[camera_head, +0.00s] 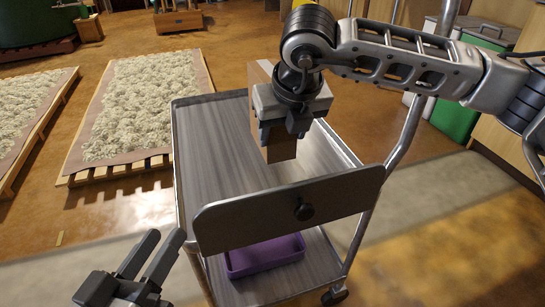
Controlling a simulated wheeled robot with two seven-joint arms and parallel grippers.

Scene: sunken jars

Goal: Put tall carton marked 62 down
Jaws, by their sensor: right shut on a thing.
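The tall carton (282,150) is brown and upright, above or on the cart's top shelf. My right gripper (285,126) is shut on it from the near side and hides much of its middle. The number on the carton does not show. I cannot tell whether its bottom touches the shelf. The grey cart (215,150) has a raised rim and a panel (240,222) with a dark knob on its near side. My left gripper (167,238) is open and empty at the lower left, in front of the cart.
The left part of the cart's top shelf is bare. A purple tray (264,257) sits on the lower shelf. Pallets with pale, lumpy material (140,105) lie on the floor to the left. A green bin (458,119) stands behind at the right.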

